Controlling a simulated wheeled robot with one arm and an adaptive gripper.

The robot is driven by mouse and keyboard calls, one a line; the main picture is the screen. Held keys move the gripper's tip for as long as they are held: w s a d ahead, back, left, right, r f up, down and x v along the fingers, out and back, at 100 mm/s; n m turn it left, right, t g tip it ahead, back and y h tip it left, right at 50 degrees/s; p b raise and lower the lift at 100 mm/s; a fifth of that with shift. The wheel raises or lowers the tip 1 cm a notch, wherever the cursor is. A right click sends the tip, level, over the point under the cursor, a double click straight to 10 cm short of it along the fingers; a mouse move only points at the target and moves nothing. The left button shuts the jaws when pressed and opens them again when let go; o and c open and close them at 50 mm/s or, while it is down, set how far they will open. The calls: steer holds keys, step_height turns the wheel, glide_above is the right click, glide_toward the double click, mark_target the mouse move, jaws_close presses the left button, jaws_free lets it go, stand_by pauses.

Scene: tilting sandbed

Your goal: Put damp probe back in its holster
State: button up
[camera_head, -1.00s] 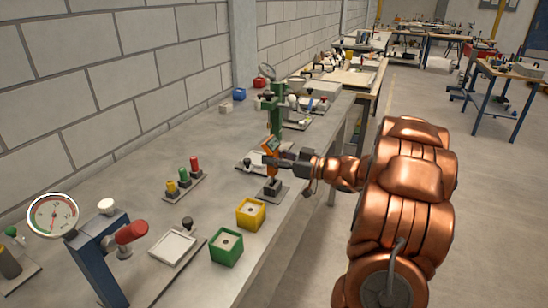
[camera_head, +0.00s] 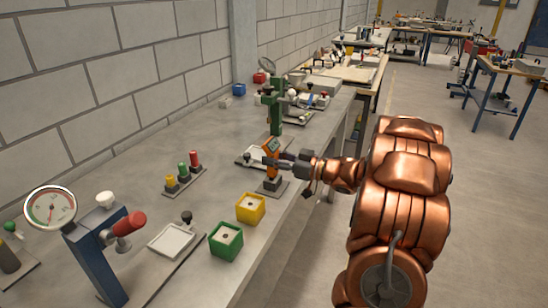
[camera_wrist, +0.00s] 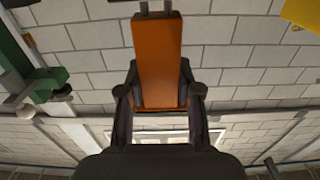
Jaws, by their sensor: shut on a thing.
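The orange damp probe (camera_head: 271,146) stands nearly upright, slightly tilted, at the bench's front edge. My gripper (camera_head: 272,161) reaches it from the right and is shut on it. In the wrist view the probe's orange body (camera_wrist: 158,55) sits between the two dark fingers (camera_wrist: 160,98). A small dark holster block (camera_head: 270,184) on a grey base plate is directly below the probe. The probe's lower end is close to it, but I cannot tell whether it is inside.
A yellow box (camera_head: 250,208) and a green box (camera_head: 226,240) stand nearer on the bench. A green stand (camera_head: 274,110) rises just behind the probe. Coloured pegs (camera_head: 183,170) and a blue gauge press (camera_head: 95,250) are to the left. The aisle at right is open.

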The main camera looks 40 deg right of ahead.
steer(key=shift+f, duration=0.45)
steer(key=o, duration=1)
steer(key=shift+v, duration=6)
